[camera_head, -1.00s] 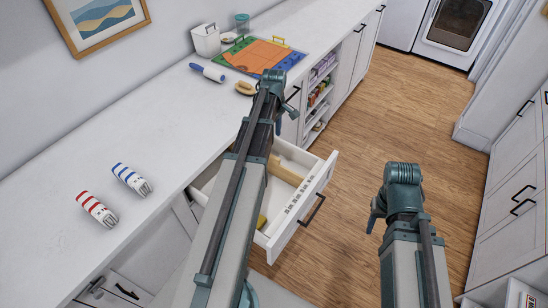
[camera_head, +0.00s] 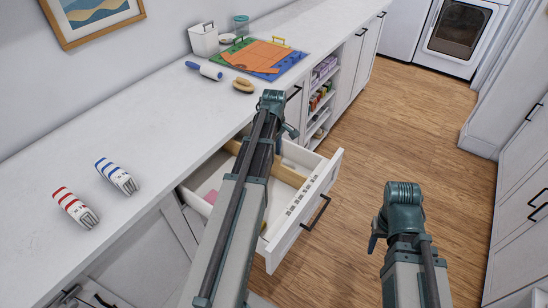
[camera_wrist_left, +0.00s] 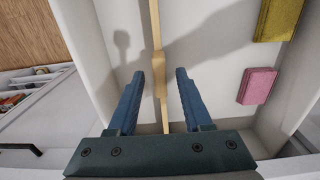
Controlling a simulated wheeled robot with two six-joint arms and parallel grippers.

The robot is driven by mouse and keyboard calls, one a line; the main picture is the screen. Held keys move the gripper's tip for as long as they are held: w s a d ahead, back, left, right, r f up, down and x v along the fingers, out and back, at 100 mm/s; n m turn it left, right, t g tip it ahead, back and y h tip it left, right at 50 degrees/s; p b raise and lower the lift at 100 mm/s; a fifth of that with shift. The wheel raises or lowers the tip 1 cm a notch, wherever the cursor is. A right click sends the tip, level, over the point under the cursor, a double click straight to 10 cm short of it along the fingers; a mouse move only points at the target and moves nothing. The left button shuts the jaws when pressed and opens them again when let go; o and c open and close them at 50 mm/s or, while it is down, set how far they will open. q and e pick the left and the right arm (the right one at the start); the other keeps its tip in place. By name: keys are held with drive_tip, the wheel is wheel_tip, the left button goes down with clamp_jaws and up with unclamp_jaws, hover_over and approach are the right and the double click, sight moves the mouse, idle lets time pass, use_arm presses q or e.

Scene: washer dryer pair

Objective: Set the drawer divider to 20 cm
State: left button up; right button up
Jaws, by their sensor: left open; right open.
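The white drawer (camera_head: 282,246) is pulled out, with a row of printed scale marks (camera_head: 299,196) on its front wall's top edge. The thin wooden divider (camera_head: 289,175) crosses its inside; it also shows in the left wrist view (camera_wrist_left: 157,30), with a thicker block along it. My left gripper (camera_wrist_left: 158,75) is open over the drawer. In the wrist view its two blue fingers lie either side of the divider, with gaps on both sides; contact is not seen. In the head view my left arm hides part of the drawer. My right gripper (camera_head: 373,243) is mostly hidden behind its wrist, right of the drawer.
A pink block (camera_wrist_left: 257,86) and a yellow block (camera_wrist_left: 278,18) lie in the drawer. The white counter (camera_head: 150,150) carries red-striped (camera_head: 75,207) and blue-striped (camera_head: 117,175) bundles, a lint roller (camera_head: 204,70), a brush (camera_head: 243,85) and a colored board (camera_head: 265,57). Wooden floor right of the drawer is clear.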

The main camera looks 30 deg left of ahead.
use_arm(q)
clamp_jaws()
idle(1.4)
